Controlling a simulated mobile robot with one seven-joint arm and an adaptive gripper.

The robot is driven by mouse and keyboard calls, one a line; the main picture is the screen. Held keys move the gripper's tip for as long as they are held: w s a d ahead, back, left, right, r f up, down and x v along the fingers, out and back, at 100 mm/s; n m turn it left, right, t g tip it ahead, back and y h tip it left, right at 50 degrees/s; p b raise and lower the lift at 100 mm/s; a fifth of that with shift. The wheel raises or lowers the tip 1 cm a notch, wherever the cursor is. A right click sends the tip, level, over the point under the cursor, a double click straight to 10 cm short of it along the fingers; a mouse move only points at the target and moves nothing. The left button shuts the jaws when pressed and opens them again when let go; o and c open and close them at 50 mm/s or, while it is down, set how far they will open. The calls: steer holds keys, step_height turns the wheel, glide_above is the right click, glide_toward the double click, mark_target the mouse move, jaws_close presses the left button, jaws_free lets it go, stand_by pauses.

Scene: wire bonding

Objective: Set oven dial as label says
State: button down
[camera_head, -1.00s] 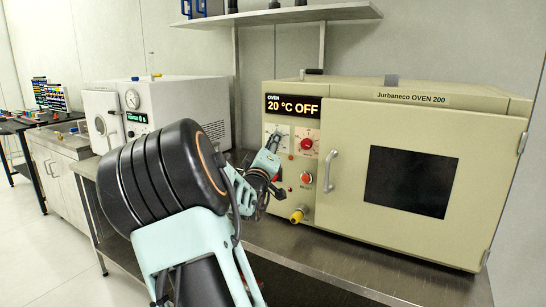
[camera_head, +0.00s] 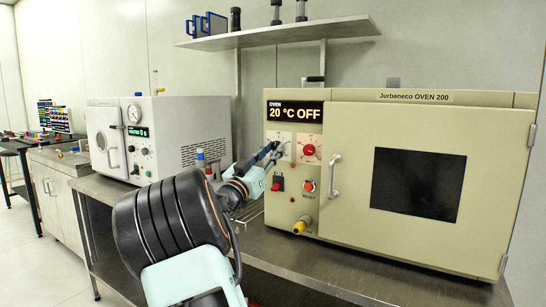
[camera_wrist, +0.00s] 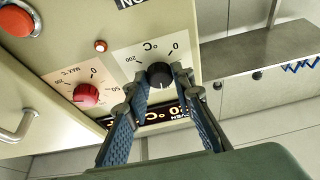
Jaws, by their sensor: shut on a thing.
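The beige oven (camera_head: 345,225) stands on the bench, and its display (camera_head: 294,112) reads 20 °C OFF. In the wrist view a black dial (camera_wrist: 160,75) sits on a pale °C scale plate (camera_wrist: 128,55) with 0 and 200 marks, seen upside down. My gripper (camera_wrist: 159,79) has its blue fingers on either side of this dial and is shut on it. In the head view my gripper (camera_head: 281,149) reaches the panel from the left and hides most of the dial. No label giving a setting is readable.
A red dial (camera_head: 309,150) with a MAX °C scale sits beside the black one. The door handle (camera_head: 333,176) juts out. A white oven (camera_head: 160,135) stands left.

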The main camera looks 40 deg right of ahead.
steer(key=m+g, duration=0.2)
steer(key=m, duration=0.2)
steer(key=m+g, duration=0.2)
steer(key=m, duration=0.2)
steer(key=shift+w+r, duration=0.1)
steer(key=shift+w, duration=0.1)
steer(key=m+g+p, duration=0.1)
steer(key=m, duration=0.3)
steer(key=m+g+p, duration=0.1)
steer(key=m+g, duration=0.1)
steer(key=m, duration=0.1)
steer(key=shift+w+a+r+m+y, duration=0.15)
steer(key=shift+m+y, duration=0.25)
steer(key=c, duration=1.7)
jaws_free()
steer(key=shift+o, duration=0.2)
steer(key=v, duration=1.2)
steer(key=shift+w, duration=0.15)
